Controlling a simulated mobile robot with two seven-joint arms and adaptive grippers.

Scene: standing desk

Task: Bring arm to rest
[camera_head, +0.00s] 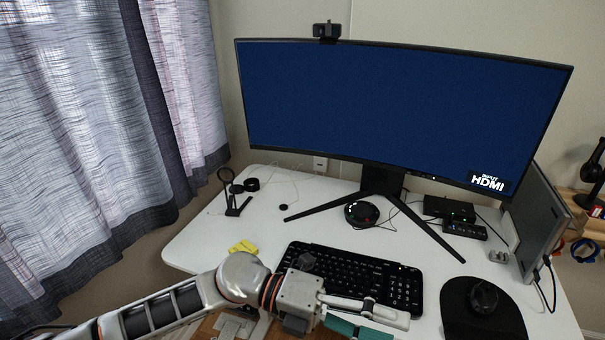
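My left arm (165,310) comes in from the lower left and reaches over the front of the white desk. My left gripper (385,322) is at the front edge of the keyboard (350,273), pointing right, and covers part of its lower side. One pale finger shows, with a teal piece below it cut off by the bottom edge. I cannot tell whether the teal piece is part of the gripper or something held, nor how far apart the fingers are. My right arm and gripper are not in view.
The white desk (200,240) holds a wide monitor (390,110), a mouse (483,297) on a black pad (455,315), a yellow item (243,247) and a dark stand (233,208). A laptop-like panel (537,225) stands at right. The desk's left part is mostly clear.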

